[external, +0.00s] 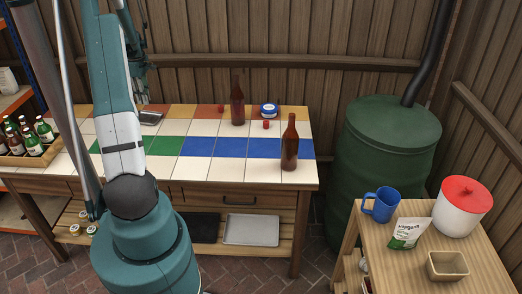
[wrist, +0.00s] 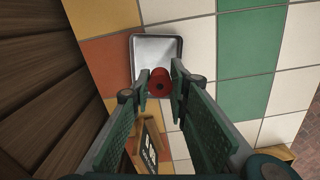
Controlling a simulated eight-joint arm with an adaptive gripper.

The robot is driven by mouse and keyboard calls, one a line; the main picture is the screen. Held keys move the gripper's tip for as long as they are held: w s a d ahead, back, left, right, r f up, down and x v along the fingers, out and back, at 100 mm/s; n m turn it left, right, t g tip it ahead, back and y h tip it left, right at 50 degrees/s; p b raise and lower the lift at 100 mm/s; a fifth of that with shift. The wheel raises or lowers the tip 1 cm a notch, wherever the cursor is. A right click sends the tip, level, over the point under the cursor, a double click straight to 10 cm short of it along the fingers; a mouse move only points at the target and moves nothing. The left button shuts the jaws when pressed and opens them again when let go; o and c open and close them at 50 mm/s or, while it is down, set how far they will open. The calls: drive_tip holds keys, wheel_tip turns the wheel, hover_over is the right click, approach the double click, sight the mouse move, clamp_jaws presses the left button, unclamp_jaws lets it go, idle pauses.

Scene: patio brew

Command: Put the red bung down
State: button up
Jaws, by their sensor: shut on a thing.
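The red bung (wrist: 159,83) is between the fingertips of my gripper (wrist: 160,88) in the wrist view, with a dark hole in its end. My gripper is shut on it and holds it over a small metal tray (wrist: 155,50). The tray also shows on the tiled table in the external view (external: 151,117), below my gripper (external: 142,98). The bung cannot be made out in the external view. How far it is above the tray is unclear.
Two small red pieces (external: 221,108) (external: 266,124), two brown bottles (external: 237,103) (external: 290,145) and a blue-and-white tub (external: 268,110) stand on the table. Green and white tiles right of the tray are clear.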

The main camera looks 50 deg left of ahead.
drive_tip(key=shift+f, duration=0.1)
drive_tip(key=b, duration=0.1)
hover_over(150, 120)
drive_tip(key=shift+f, duration=3.05)
drive_tip(key=shift+f+b, duration=0.35)
drive_tip(key=shift+f, duration=1.5)
drive_tip(key=shift+f, duration=0.15)
drive_tip(key=o, duration=0.8)
drive_tip(key=shift+c, duration=0.2)
wheel_tip(150, 120, up, 12)
drive_tip(key=shift+r+p, duration=0.15)
drive_tip(key=shift+p, duration=0.85)
